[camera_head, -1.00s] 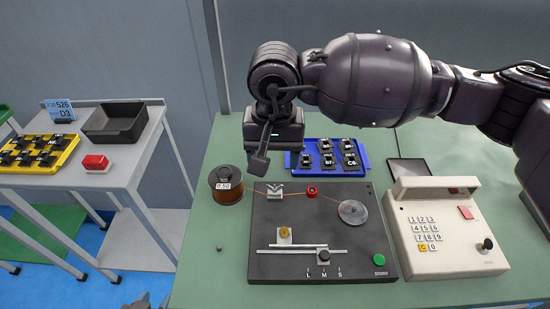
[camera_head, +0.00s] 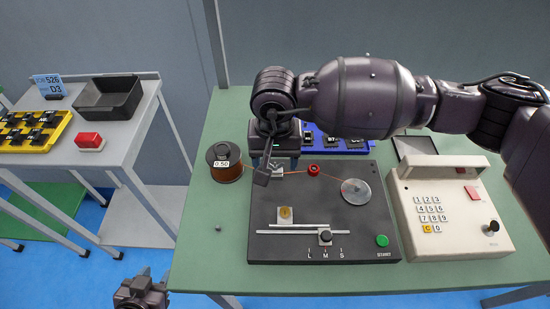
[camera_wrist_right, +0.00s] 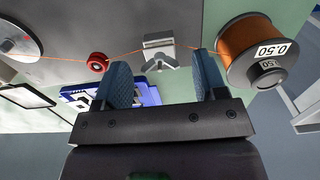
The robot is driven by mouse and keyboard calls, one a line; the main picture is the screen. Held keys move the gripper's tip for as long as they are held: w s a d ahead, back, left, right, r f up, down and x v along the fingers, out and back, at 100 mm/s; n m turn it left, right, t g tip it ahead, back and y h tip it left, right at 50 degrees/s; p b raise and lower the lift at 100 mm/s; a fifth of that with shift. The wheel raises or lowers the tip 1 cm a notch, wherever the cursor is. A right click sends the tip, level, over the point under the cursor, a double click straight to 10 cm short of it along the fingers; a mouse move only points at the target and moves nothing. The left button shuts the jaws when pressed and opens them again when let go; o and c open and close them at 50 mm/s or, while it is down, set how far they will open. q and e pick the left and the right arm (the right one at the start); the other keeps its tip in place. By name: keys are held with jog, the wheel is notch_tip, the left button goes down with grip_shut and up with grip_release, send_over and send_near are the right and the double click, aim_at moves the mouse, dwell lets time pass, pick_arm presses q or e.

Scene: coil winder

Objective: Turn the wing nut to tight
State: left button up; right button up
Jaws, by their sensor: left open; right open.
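The wing nut (camera_wrist_right: 160,62) sits on a small metal block (camera_wrist_right: 158,41) that the copper wire passes. In the right wrist view it lies beyond and between the two blue fingers of my right gripper (camera_wrist_right: 166,82), which is open and empty. In the head view my right gripper (camera_head: 268,172) hangs over the back left of the black winder plate (camera_head: 270,248) and hides most of the block (camera_head: 279,172); the nut itself is hard to make out there. My left gripper (camera_head: 141,292) is low at the bottom edge, away from the winder.
A wire spool (camera_head: 224,163) stands left of the plate. A keypad box (camera_head: 450,215) stands right; a blue tray (camera_head: 347,148) lies behind. A side table (camera_head: 120,135) is at left.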

jog(key=shift+f, duration=0.25)
jog(key=shift+c, duration=0.4)
jog(key=c, duration=0.8)
